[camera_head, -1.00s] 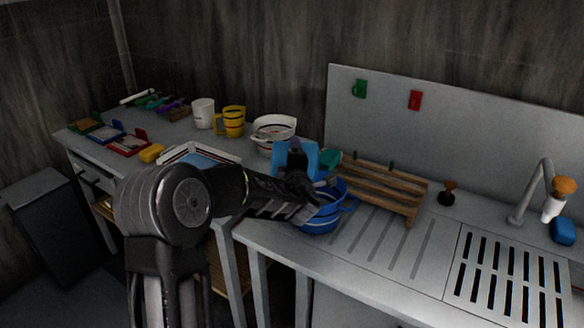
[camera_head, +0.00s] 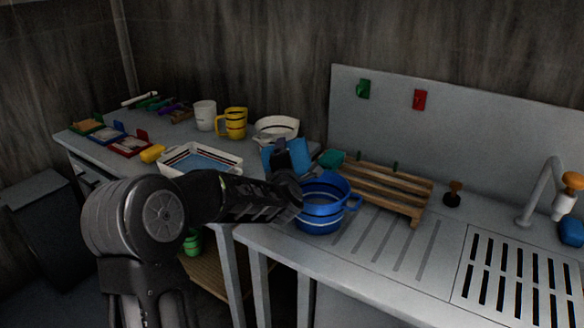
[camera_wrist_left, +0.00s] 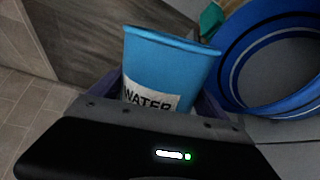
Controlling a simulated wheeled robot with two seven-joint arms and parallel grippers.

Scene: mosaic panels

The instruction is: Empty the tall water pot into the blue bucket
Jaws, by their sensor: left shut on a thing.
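The tall water pot (camera_head: 299,153) is light blue. In the left wrist view it shows its "WATER" label and rim (camera_wrist_left: 170,62). My left gripper (camera_head: 284,172) is shut on it and holds it just left of and behind the blue bucket. In the head view the pot looks slightly tilted, and the gripper hides its lower part. What is inside the pot cannot be seen. The blue bucket (camera_head: 322,209) stands upright on the counter, its handle to the right. Its open rim (camera_wrist_left: 228,65) shows right of the pot in the wrist view. My right gripper is not in view.
A wooden rack (camera_head: 385,187) stands right of the bucket, with a teal object (camera_head: 331,158) by its left end. A white bowl (camera_head: 277,129), a yellow mug (camera_head: 235,123) and a white tray (camera_head: 175,163) stand left. The drainboard right of the bucket is clear.

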